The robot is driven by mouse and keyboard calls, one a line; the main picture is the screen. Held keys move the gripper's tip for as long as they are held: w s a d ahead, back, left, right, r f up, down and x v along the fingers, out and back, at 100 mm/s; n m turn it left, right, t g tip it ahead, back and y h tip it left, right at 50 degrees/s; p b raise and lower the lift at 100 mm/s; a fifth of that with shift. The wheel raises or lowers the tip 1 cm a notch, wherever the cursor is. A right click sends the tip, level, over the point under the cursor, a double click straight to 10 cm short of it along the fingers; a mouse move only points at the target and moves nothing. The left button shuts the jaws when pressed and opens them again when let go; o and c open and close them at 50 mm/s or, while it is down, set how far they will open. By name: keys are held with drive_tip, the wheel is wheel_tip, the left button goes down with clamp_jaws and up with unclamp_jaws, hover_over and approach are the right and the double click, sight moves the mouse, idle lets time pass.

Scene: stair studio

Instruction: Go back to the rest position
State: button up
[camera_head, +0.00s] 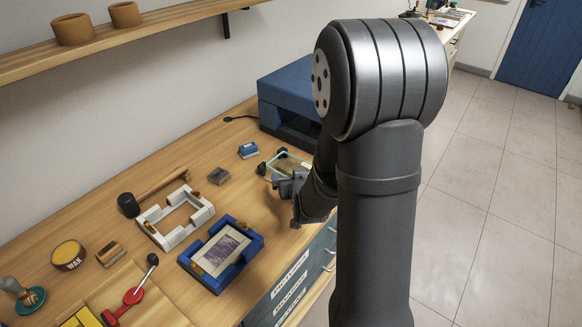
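My gripper (277,172) hangs low over the right part of the wooden workbench (120,215). My arm rises in front of it and hides part of it. The gripper is beside a small pale, glassy rectangular piece (291,163) with dark parts near its corners. I cannot tell whether the gripper touches this piece, or whether its fingers are open or shut.
A blue frame (254,243) holding a picture, a white frame (153,233), a mallet (130,204), a wax tin (68,256) and a red lever tool (133,296) lie left of the gripper. A blue box machine (285,85) stands behind. A shelf (150,24) overhangs the bench. Floor at right is clear.

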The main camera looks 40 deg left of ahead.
drive_tip(key=shift+s, duration=0.1)
idle(0.5)
drive_tip(key=v, duration=1)
idle(0.3)
drive_tip(key=shift+x, duration=3.7)
